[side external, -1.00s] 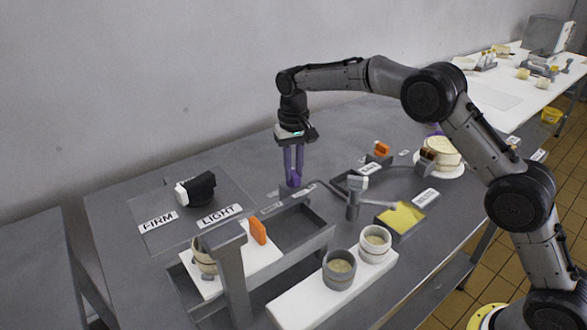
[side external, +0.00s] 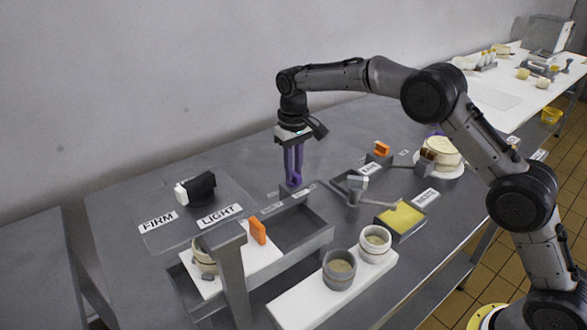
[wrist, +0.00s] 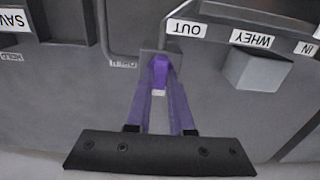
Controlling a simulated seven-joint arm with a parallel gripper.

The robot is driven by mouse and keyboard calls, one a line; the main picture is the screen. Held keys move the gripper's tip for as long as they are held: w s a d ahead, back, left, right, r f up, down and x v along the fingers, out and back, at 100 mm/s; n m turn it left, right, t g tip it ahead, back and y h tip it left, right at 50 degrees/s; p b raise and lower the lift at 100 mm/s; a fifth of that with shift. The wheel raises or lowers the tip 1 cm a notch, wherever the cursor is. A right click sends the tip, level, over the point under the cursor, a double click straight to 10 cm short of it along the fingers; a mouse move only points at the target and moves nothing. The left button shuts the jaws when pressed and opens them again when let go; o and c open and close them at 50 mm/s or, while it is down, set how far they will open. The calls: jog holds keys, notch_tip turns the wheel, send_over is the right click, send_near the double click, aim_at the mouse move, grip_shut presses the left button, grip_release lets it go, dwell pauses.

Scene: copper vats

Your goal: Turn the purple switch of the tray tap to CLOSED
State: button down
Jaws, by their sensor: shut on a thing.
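The purple switch (wrist: 160,70) sits on a small grey block (wrist: 150,50) in the wrist view. My gripper (wrist: 160,88) has purple fingers and is shut on the switch, one finger on each side. In the side external view, my gripper (side external: 293,180) points straight down at the back edge of the grey tray (side external: 322,228). There the fingers largely hide the switch, and its colour merges with theirs. Small labels (side external: 303,190) lie beside it, too small to read, so the switch's setting cannot be told.
An orange piece (side external: 258,231) stands on a white board at the tray's left. Two round moulds (side external: 339,272) stand in front. A black-and-white object (side external: 196,189) is at left.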

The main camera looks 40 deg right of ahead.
jog(key=shift+r, duration=0.1)
jog(key=c, duration=0.8)
grip_release()
notch_tip(320, 180, up, 14)
